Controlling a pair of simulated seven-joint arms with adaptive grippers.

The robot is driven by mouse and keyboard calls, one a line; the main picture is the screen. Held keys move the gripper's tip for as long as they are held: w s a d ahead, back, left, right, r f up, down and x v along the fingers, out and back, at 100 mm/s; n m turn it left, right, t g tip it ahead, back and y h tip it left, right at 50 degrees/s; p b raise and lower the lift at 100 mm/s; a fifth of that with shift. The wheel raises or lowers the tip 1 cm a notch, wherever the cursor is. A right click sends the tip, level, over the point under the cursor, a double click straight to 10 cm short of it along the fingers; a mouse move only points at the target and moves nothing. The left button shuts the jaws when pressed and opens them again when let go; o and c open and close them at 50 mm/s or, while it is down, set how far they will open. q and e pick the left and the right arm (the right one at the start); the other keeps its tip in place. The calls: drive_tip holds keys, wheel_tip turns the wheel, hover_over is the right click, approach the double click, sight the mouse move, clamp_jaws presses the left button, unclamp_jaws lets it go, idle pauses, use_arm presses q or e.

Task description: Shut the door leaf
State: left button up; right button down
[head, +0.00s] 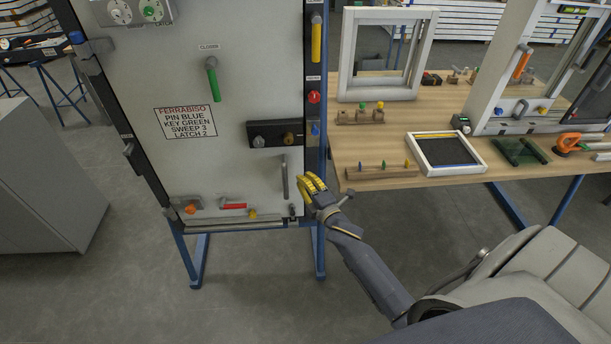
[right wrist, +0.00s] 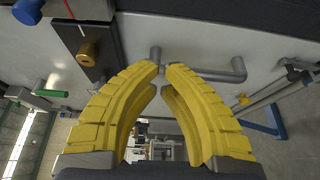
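The door leaf (head: 240,100) is a light grey panel in a dark frame on a blue stand, at the left of the head view. It stands upright; I cannot tell whether it sits fully flush in its frame. A grey bar handle (head: 285,177) is low on its right side, and this handle also shows in the right wrist view (right wrist: 215,75). My right gripper (head: 308,187) has yellow fingers and is just right of the handle, near the leaf's lower right edge. In the right wrist view its fingertips (right wrist: 163,70) nearly meet, with nothing clearly held. My left gripper is out of view.
The leaf carries a black lock plate (head: 268,134), a green lever (head: 214,80) and a red lever (head: 233,206) low down. A wooden workbench (head: 400,130) with frames and small parts stands to the right. A grey cabinet (head: 45,190) is at left. The floor between is clear.

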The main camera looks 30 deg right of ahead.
drive_tip(key=s+d, duration=0.3)
drive_tip(key=s, duration=0.8)
drive_tip(key=s+f+m+g, duration=0.3)
drive_tip(key=s+f, duration=0.1)
drive_tip(key=f, duration=0.8)
drive_tip(key=s+f+m+g, duration=0.2)
drive_tip(key=s+f+m, duration=0.2)
drive_tip(key=f, duration=0.8)
drive_tip(key=s+f+m+g, duration=0.3)
drive_tip(key=s+f, duration=0.1)
drive_tip(key=f, duration=0.8)
drive_tip(key=s+a+f+m+g, duration=0.1)
drive_tip(key=s+a+f+g, duration=0.2)
drive_tip(key=s+f, duration=0.4)
drive_tip(key=s+a+f+m+g, duration=0.1)
drive_tip(key=s+a+f+g, duration=0.1)
drive_tip(key=s+f, duration=0.6)
drive_tip(key=s+a+f+m+g, duration=0.2)
drive_tip(key=s+a+f, duration=0.3)
drive_tip(key=s, duration=1.3)
wheel_tip(320, 180, down, 2)
drive_tip(key=shift+s+f+g, duration=0.15)
drive_tip(key=shift+s+g, duration=0.2)
drive_tip(key=shift+g, duration=0.45)
drive_tip(key=shift+a, duration=0.15)
